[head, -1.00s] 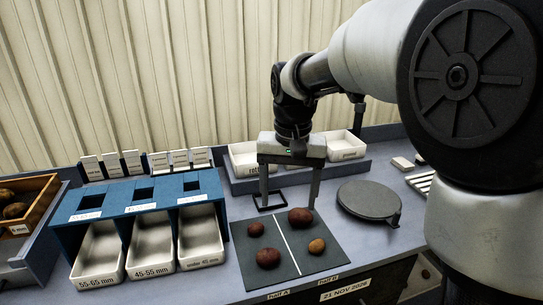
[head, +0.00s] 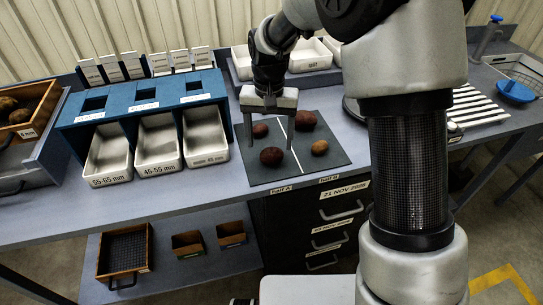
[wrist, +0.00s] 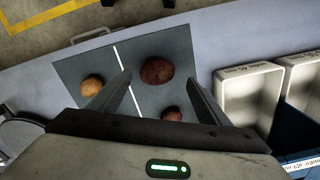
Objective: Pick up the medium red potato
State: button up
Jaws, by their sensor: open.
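The dark mat (head: 338,157), split by a white line, bears several potatoes. A red potato (head: 271,156) lies at the front of half A; it is also in the wrist view (wrist: 156,71). A smaller red potato (head: 260,130) lies behind it, also in the wrist view (wrist: 172,114). Another red potato (head: 306,120) lies at the back of half B, hidden in the wrist view. A tan potato (head: 319,147) lies in front of it. My gripper (head: 269,146) is open and empty; in the wrist view its fingertips flank the front red potato, apart from it.
White bins in a blue rack (head: 147,105) stand left of the mat, close to my gripper's side. White trays (head: 309,56) stand behind. A wooden crate (head: 24,118) of potatoes is at far left. Bench space is clear in front of the rack.

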aim_at(271, 151)
jog(key=shift+w+d+f, duration=0.1)
jog(key=shift+d+f, duration=0.05)
jog(key=shift+f, duration=1.2)
jog(key=shift+w+d+f, duration=0.1)
jog(key=shift+f, duration=1.25)
jog(key=c, duration=1.2)
